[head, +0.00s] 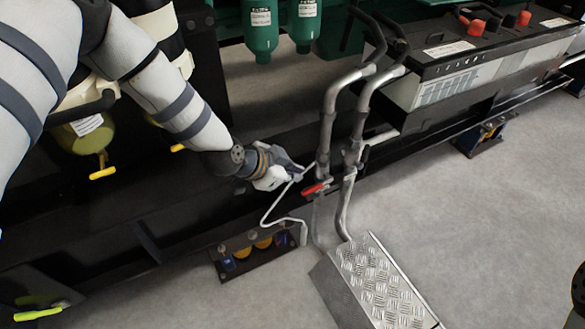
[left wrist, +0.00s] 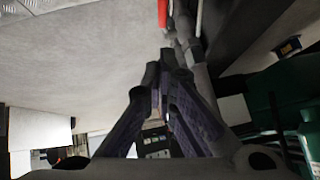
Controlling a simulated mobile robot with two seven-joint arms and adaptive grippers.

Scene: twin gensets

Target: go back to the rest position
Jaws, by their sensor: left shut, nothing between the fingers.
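My left arm comes in from the left in the head view and reaches down to the dark frame rail. My left gripper (head: 296,174) is near the grey pipes, just left of the red valve handle (head: 315,188). In the left wrist view the fingers (left wrist: 165,62) come together at their tips, with nothing seen between them. The red handle also shows in that view (left wrist: 162,12), beyond the fingertips. I cannot tell whether the gripper touches the thin white bent tube (head: 268,213) beside it. My right gripper is not in view.
Two grey upright pipes (head: 330,125) stand right of my gripper, with a tread-plate step (head: 378,285) below. A black battery box (head: 470,45) is at upper right. Yellow-handled fittings (head: 103,172) hang under my left arm. Grey floor (head: 480,210) is open at right.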

